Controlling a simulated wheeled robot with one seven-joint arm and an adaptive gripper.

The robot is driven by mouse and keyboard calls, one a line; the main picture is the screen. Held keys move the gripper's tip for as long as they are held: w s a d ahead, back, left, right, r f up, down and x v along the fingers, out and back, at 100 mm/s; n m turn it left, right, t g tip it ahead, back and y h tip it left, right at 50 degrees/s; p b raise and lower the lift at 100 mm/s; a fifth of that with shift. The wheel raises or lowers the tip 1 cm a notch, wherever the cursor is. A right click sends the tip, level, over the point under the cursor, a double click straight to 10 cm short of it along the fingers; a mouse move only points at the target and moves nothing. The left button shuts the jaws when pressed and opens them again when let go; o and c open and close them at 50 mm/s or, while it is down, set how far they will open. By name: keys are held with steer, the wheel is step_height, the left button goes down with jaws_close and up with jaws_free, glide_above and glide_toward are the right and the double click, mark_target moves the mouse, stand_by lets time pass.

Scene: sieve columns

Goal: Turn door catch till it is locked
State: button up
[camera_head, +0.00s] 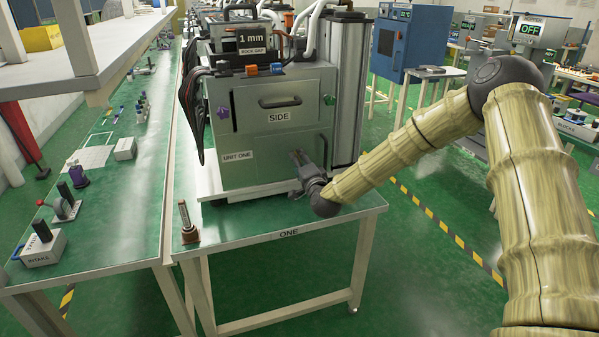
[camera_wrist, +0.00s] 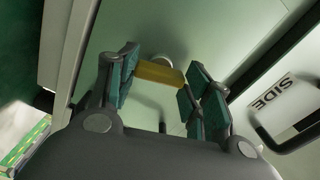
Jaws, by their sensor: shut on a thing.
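The door catch (camera_wrist: 157,74) is a yellow bar in front of a round pale boss on the grey-green panel in the wrist view. My gripper (camera_wrist: 161,80) is shut on it, with dark green finger pads at the bar's two ends. In the head view my gripper (camera_head: 299,160) reaches the lower right of the front of the unit (camera_head: 262,145), below the SIDE label. My fingers hide the catch there. Whether the catch is locked cannot be told.
The SIDE door handle (camera_head: 280,102) is above my gripper, with a purple knob (camera_head: 223,112) to the left and a green knob (camera_head: 329,99) to the right. The unit stands on table ONE (camera_head: 250,222). A small upright post (camera_head: 187,222) stands at its front left.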

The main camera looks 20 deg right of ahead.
steer(key=shift+f+m+b, duration=0.1)
steer(key=shift+m+b, duration=1.25)
steer(key=shift+m, duration=0.15)
steer(key=o, duration=1)
steer(key=shift+s, duration=0.1)
steer(key=s, duration=1.1)
steer(key=shift+s+d, duration=0.25)
steer(key=shift+s, duration=0.15)
